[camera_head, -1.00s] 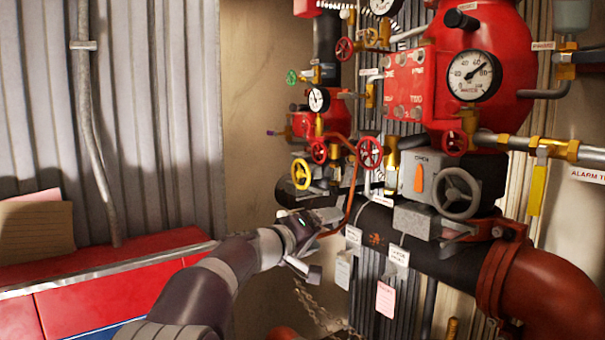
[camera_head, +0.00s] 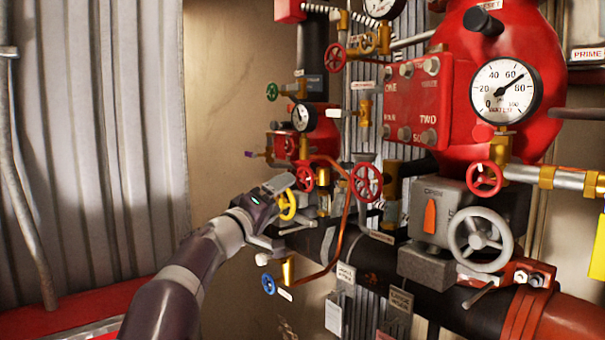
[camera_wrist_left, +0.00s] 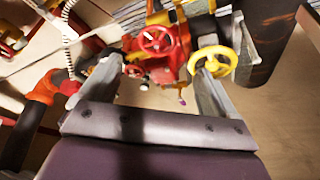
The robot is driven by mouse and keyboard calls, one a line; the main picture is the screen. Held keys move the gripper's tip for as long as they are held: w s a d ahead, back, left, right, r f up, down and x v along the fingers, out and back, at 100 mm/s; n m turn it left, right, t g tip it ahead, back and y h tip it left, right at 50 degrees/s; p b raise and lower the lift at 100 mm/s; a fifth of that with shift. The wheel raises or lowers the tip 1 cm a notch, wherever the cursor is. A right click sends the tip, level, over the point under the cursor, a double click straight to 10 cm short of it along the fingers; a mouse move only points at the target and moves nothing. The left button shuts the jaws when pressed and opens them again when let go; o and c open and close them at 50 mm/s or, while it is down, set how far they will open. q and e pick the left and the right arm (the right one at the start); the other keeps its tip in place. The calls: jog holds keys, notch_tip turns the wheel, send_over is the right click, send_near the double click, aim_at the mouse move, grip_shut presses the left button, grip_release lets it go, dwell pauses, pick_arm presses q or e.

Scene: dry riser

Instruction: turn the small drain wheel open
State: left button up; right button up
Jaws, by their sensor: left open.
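Several small handwheels are in view, and I cannot read which is labelled drain. A yellow wheel (camera_head: 288,205) sits low on the left pipework, partly hidden by my left gripper (camera_head: 278,213). The gripper is open, its jaws close around or in front of this wheel; contact cannot be told. In the left wrist view the yellow wheel (camera_wrist_left: 214,62) lies near the right finger's tip, and a red wheel (camera_wrist_left: 158,41) shows between the fingers, farther off. A small blue wheel (camera_head: 268,284) hangs below the gripper. My right gripper is out of view.
Red wheels (camera_head: 366,182) and a copper tube (camera_head: 345,225) stand just right of the gripper. A grey handwheel (camera_head: 481,240), a large gauge (camera_head: 504,91) and a thick dark pipe (camera_head: 380,262) fill the right. Bare wall lies behind the arm.

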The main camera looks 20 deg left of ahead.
aim_at(303, 179)
pick_arm(q)
jog(key=w+r+p, duration=0.1)
jog(key=w+d+r+p, duration=0.1)
jog(key=w+p, duration=0.1)
jog(key=shift+w+d+r+p, duration=0.25)
jog(key=shift+d+r+p, duration=0.05)
jog(key=shift+r, duration=0.1)
jog(key=w+p, duration=0.3)
jog(key=w, duration=0.2)
jog(key=shift+w+d+f, duration=0.1)
jog(key=shift+w+d, duration=0.05)
jog(key=shift+w, duration=0.25)
jog(key=shift+w+p, duration=0.3)
jog(key=shift+p, duration=0.2)
jog(key=shift+d, duration=0.3)
jog(key=shift+f, duration=0.1)
jog(key=c, duration=1)
pick_arm(e)
notch_tip(303, 179, up, 9)
jog(key=shift+d, duration=0.15)
